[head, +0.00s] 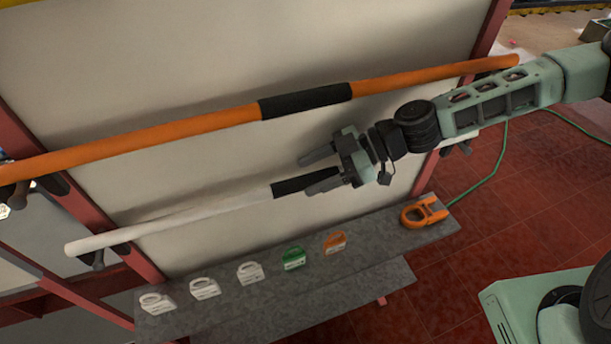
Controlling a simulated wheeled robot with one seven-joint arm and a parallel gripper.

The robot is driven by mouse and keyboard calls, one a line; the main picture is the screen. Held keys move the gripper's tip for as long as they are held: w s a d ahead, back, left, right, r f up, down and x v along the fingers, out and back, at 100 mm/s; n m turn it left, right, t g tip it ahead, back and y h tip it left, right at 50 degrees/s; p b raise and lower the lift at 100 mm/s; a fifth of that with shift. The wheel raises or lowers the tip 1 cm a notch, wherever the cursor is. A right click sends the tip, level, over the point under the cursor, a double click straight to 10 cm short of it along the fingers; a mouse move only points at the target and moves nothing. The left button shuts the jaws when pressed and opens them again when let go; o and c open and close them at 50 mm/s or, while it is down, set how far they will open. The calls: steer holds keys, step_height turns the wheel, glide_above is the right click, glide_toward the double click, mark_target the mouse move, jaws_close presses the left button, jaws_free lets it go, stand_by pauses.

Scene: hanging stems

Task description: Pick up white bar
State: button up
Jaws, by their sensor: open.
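The white bar (185,218) runs along the lower part of the pale panel, rising to the right. Its left end rests on a dark hook. A black grip section (291,184) sits around its middle. My gripper (305,173) is open, with its two fingers pointing left, near the black grip section. The lower finger overlaps the grip's right part in the picture. I cannot tell whether the bar lies between the fingers or behind them. My gripper and arm hide part of the bar's right half.
An orange bar (190,127) with a black grip hangs above the white bar. A grey shelf (330,270) below holds white, green and orange clips, and a larger orange clamp (424,212). A green cable (490,172) lies on the red tiled floor at right.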

steer(key=shift+c, duration=0.2)
steer(key=c, duration=1.1)
steer(key=shift+r, duration=0.1)
